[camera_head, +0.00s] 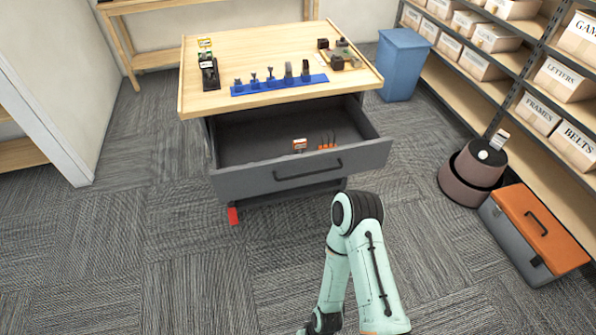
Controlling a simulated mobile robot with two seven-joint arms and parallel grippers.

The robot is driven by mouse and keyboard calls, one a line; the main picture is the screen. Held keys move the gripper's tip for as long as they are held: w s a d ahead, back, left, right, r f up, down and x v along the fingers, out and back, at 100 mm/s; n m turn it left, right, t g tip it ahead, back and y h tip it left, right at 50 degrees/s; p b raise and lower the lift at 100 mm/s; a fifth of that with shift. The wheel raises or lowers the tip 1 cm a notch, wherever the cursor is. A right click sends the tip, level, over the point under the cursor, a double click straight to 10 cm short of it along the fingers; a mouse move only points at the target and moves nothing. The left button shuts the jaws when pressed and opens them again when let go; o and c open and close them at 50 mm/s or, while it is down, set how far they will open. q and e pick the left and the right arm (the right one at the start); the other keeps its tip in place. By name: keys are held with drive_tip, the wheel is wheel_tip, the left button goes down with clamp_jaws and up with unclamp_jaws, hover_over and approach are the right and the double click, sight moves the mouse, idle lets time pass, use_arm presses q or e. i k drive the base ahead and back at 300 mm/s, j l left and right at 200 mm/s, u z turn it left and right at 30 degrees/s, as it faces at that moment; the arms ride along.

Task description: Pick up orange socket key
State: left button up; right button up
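A few small orange, upright pieces (327,145) stand inside the open grey drawer (300,174) under the wooden table top. A small orange-and-white item (299,145) is to their left in the drawer. They are too small to tell which one is the orange socket key. The drawer's front panel hides their lower parts. One of my arms shows at the bottom right of centre, its elbow bent in front of the drawer. Its gripper is not clearly visible. My other arm and gripper are out of view.
The table top (280,45) bears a blue tool rack (279,84), a black item (209,72) and dark blocks. A red piece (233,216) is on the carpet by the drawer. A blue bin (403,64), round brown container (470,175) and orange-lidded toolbox (533,235) stand right.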

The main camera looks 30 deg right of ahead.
sight(298, 144)
drive_tip(key=z, duration=1.35)
drive_tip(key=i+l+u, duration=0.15)
drive_tip(key=i+l, duration=0.2)
drive_tip(key=i+l+u, duration=0.15)
drive_tip(key=i+l, duration=0.15)
drive_tip(key=l, duration=0.15)
drive_tip(key=i+l+u, duration=0.15)
drive_tip(key=i+l, duration=0.15)
drive_tip(key=l, duration=0.15)
drive_tip(key=i+l+u, duration=0.15)
drive_tip(key=i+l, duration=0.15)
drive_tip(key=l, duration=0.2)
drive_tip(key=i+l+u, duration=0.15)
drive_tip(key=l, duration=0.35)
drive_tip(key=i+l+u, duration=0.15)
drive_tip(key=i+l, duration=0.15)
drive_tip(key=l, duration=0.25)
drive_tip(key=i+l+u, duration=0.15)
drive_tip(key=l, duration=0.45)
drive_tip(key=i+l+u, duration=0.15)
drive_tip(key=l, duration=0.45)
drive_tip(key=i+l+u, duration=0.25)
drive_tip(key=u, duration=0.2)
drive_tip(key=i+l+u, duration=0.45)
drive_tip(key=k+j, duration=0.05)
